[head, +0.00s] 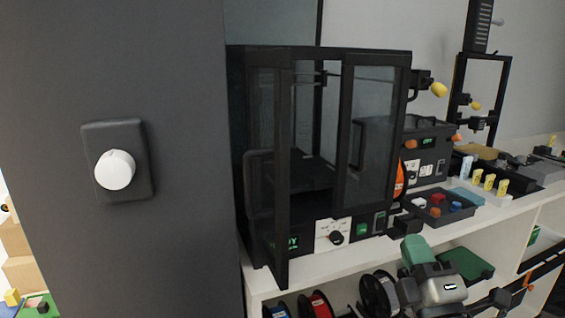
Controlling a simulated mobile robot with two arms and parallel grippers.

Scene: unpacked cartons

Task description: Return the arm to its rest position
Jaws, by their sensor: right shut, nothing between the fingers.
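My right gripper (413,250) is in the lower right of the head view, in front of the white shelf unit. Its green fingers are together with nothing between them. My right arm reaches it from the lower right. The gripper appears apart from the things around it, though its exact distance to the shelf is hard to judge. My left gripper and left arm are not in view.
A black-framed 3D printer enclosure (348,140) stands on the white shelf unit (350,257). Filament spools (318,304) sit below. A parts tray (436,217) is right of the printer. A dark panel (120,250) with a white knob (115,170) fills the left.

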